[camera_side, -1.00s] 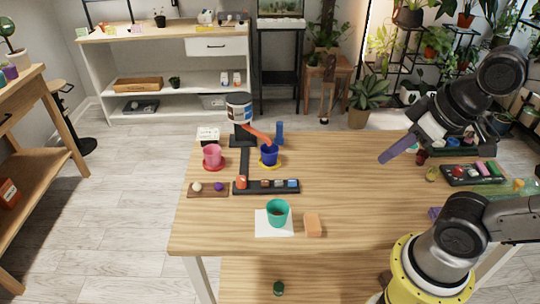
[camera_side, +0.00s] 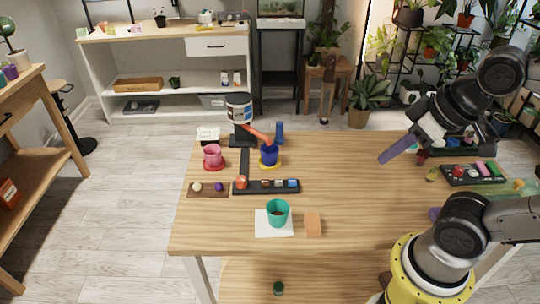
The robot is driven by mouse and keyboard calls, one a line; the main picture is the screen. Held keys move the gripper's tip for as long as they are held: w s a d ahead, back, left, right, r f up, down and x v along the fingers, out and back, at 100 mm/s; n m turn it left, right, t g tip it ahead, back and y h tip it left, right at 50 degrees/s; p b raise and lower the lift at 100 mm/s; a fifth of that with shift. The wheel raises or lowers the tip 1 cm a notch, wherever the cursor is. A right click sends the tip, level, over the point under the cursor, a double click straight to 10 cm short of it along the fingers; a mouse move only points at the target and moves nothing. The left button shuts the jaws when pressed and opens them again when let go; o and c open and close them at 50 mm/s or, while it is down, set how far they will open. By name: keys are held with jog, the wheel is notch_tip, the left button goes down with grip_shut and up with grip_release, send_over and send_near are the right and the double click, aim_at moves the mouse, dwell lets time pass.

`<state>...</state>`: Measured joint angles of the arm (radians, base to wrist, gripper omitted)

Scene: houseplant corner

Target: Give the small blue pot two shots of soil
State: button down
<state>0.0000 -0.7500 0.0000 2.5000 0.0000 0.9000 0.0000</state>
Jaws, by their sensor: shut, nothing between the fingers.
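The small blue pot (camera_side: 269,154) stands upright on a yellow saucer (camera_side: 270,165) near the back of the table. An orange-red chute (camera_side: 258,136) slopes down to it from a dispenser with a white container (camera_side: 239,110) on a black stand. Whether soil is in the blue pot is too small to tell. My gripper (camera_side: 384,159) is shut and empty, above the right part of the table, well apart from the pot and the buttons.
A pink pot (camera_side: 212,152) stands on a red saucer at the back left. A teal pot (camera_side: 277,209) stands on white paper in front, beside an orange block (camera_side: 313,225). A small wooden board (camera_side: 208,190) holds two balls. The table's middle right is clear.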

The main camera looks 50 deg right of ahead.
jog(key=w+a+r+m+t, duration=0.1)
jog(key=w+r+m+t, duration=0.15)
jog(key=w+r, duration=0.2)
jog(key=m+h, duration=0.1)
jog(key=m, duration=0.7)
send_over(267, 184)
notch_tip(267, 184, down, 19)
jog(key=shift+f+t, duration=0.2)
jog(key=shift+t, duration=0.25)
jog(key=shift+f, duration=0.1)
jog(key=shift+f, duration=4.3)
